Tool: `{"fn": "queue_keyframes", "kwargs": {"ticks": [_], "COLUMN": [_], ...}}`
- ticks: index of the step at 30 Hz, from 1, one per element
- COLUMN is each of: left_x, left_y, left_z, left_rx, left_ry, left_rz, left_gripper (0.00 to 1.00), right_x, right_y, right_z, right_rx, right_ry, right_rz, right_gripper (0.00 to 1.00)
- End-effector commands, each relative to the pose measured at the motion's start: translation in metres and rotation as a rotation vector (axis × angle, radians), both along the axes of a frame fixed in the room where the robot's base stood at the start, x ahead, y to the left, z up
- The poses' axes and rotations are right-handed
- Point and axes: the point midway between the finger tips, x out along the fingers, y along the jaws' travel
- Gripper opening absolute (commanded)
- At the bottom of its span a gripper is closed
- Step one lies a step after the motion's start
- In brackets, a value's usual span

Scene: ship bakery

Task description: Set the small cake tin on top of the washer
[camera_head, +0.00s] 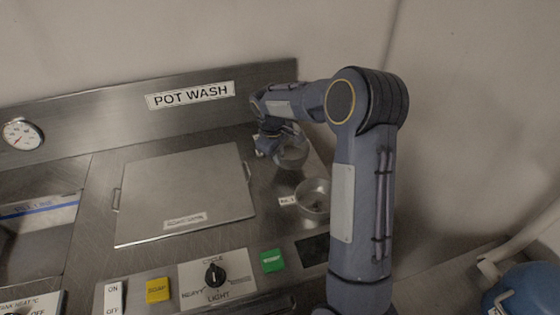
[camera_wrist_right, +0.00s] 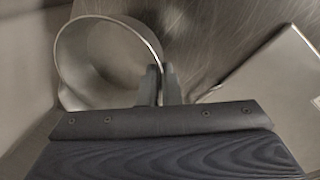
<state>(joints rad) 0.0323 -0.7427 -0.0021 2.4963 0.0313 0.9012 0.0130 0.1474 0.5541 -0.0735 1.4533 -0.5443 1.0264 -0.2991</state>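A round metal tin (camera_head: 291,156) is at the back right of the steel counter, below my right gripper (camera_head: 272,142). In the right wrist view the tin (camera_wrist_right: 105,60) shows as a wide open ring, and the two fingers of my right gripper (camera_wrist_right: 160,84) are close together on either side of its rim. They look shut on the rim. Whether the tin touches the counter is not clear. The washer has a flat square steel lid (camera_head: 185,190) with side handles, left of the tin; its top is bare. My left gripper is not in view.
A second round metal tin (camera_head: 313,194) stands nearer, beside a small label. Control panel with a dial (camera_head: 214,274), green button (camera_head: 272,261) and yellow button (camera_head: 157,290) lies in front. A sink (camera_head: 38,230) is at left; the back wall carries a POT WASH sign (camera_head: 190,95).

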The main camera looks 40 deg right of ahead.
Motion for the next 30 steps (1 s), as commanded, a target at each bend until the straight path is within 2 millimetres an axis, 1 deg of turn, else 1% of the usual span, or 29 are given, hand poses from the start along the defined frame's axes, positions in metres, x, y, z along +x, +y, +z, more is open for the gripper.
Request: {"fn": "queue_keyframes", "kwargs": {"ticks": [2, 5, 6, 10, 12, 19, 23, 24, 28, 30], "left_x": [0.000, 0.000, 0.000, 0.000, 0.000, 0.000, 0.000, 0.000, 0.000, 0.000], "left_y": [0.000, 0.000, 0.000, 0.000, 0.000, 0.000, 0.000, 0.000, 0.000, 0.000], "left_z": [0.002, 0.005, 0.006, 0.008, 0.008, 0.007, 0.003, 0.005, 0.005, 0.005], "left_rx": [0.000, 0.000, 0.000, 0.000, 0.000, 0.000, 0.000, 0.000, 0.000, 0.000], "left_ry": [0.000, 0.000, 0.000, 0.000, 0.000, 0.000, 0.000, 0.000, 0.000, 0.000], "left_rz": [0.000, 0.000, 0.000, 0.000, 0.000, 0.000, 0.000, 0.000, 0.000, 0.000], "left_gripper": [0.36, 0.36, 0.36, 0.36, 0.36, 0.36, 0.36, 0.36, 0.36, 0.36], "right_x": [0.001, 0.002, 0.002, 0.002, 0.002, 0.003, 0.002, 0.002, 0.002, 0.002], "right_y": [-0.004, -0.011, -0.010, -0.010, -0.010, -0.010, -0.010, -0.009, -0.009, -0.009], "right_z": [-0.004, -0.015, -0.023, -0.039, -0.042, -0.042, -0.047, -0.045, -0.045, -0.045], "right_rx": [-0.001, 0.000, 0.000, -0.001, 0.000, -0.001, -0.001, 0.000, 0.000, 0.000], "right_ry": [0.002, 0.003, 0.005, 0.003, 0.001, 0.000, 0.000, 0.000, 0.001, 0.001], "right_rz": [-0.001, -0.002, 0.000, 0.000, 0.000, 0.000, 0.000, 0.000, 0.000, 0.000], "right_gripper": [0.00, 0.00, 0.00, 0.00, 0.00, 0.00, 0.00, 0.09, 0.26, 0.26]}}
